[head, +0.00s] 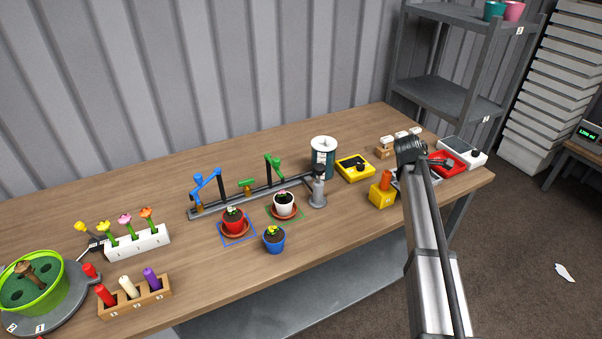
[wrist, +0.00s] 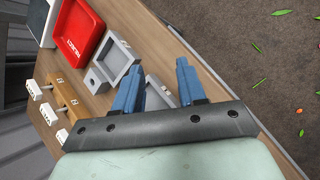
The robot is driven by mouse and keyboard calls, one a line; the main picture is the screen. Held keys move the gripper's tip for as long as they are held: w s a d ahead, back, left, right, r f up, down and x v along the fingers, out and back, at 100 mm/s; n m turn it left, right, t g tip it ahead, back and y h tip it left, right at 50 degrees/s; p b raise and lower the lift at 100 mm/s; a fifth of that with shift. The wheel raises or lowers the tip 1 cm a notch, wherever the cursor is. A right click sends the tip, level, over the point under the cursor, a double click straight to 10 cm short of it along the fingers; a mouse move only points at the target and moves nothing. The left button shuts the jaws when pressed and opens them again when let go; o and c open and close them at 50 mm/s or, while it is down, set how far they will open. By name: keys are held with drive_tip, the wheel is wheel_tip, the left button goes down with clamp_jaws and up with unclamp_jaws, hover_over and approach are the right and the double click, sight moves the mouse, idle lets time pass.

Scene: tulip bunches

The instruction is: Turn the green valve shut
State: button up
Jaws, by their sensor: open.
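A grey pipe rail (head: 230,207) lies along the middle of the table in the head view. On it sits a green valve handle (head: 247,183) on a brass-coloured body, between a blue tap (head: 205,184) and a green tap (head: 273,165). The handle looks roughly in line with the rail; its exact angle is too small to tell. My gripper (wrist: 159,85) shows in the wrist view with its two blue fingers apart and nothing between them. It is over the table's right end, well away from the valve, which is not in the wrist view.
A red tray (wrist: 87,32) lies near my gripper.

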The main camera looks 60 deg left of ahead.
drive_tip(key=s+a+r+n+y, duration=0.2)
drive_tip(key=s+a+r+n, duration=0.3)
drive_tip(key=s+a+r, duration=1.3)
drive_tip(key=n+g+h, duration=0.1)
drive_tip(key=n+g, duration=0.2)
drive_tip(key=g, duration=0.4)
hover_over(246, 180)
wheel_tip(246, 180, down, 5)
wheel_tip(246, 180, down, 13)
drive_tip(key=shift+r, duration=0.2)
drive_tip(key=shift+c, duration=0.4)
clamp_jaws()
